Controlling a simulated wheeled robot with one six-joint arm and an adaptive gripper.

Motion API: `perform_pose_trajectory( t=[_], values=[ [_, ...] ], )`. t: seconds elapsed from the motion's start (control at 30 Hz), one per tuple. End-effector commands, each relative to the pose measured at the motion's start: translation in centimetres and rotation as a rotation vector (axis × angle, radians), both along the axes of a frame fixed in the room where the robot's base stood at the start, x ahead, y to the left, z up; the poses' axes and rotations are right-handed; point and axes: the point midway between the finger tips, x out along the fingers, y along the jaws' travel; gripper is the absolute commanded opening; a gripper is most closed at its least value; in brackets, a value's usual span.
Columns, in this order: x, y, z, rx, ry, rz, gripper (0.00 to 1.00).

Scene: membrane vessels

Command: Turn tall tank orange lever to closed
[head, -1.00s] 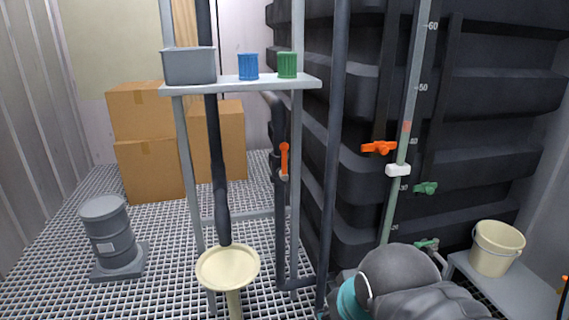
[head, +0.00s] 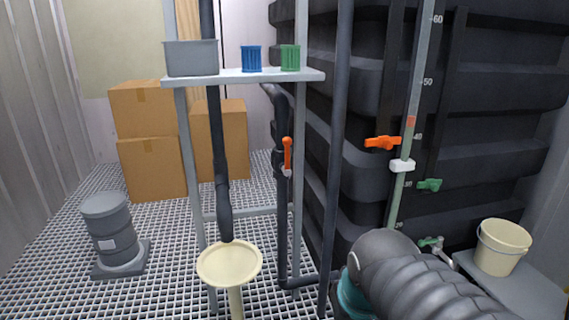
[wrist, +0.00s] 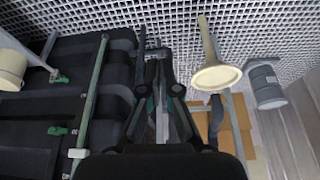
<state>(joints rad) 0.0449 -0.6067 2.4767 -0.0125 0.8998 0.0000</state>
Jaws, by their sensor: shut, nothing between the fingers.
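The tall black ribbed tank (head: 480,85) fills the right of the head view. An orange lever (head: 382,142) sits on its front, lying about level, left of the sight tube. A second orange lever (head: 287,153) stands upright on a dark pipe behind the shelf frame. I cannot tell from the pictures which positions mean open or closed. My gripper (wrist: 158,62) shows in the wrist view, shut and empty, pointing down toward the grating beside the tank. It touches no lever that I can see. Neither orange lever is clear in the wrist view.
A green lever (head: 429,184) and a white clamp (head: 402,165) are by the sight tube (head: 396,195). A cream bucket (head: 502,246) stands at right. A cream funnel (head: 229,264) and shelf (head: 245,78) stand left of the tank. Grating is free near the drum (head: 108,220).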

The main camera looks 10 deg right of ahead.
Motion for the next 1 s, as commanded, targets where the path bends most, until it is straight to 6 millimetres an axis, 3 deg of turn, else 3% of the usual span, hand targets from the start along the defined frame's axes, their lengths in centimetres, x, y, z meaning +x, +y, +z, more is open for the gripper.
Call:
perform_pose_trajectory(
  t=[0.03,0.2,0.27,0.4,0.5,0.67,0.8,1.0],
  values=[
    [1.2,-0.8,-1.8,-0.018,0.027,-0.006,0.00],
    [7.7,-4.0,-3.7,-0.144,-0.031,0.050,0.00],
    [10.7,-5.3,-4.1,-0.206,-0.078,0.099,0.00],
    [18.5,-7.5,-4.1,-0.376,-0.229,0.276,0.00],
    [23.8,-8.1,-3.3,-0.503,-0.353,0.431,0.00],
    [30.7,-7.0,-0.7,-0.703,-0.570,0.694,0.00],
    [34.5,-4.0,3.1,-0.880,-0.785,0.925,0.00],
    [35.4,1.0,9.2,-1.106,-1.071,1.166,0.00]
  ],
)
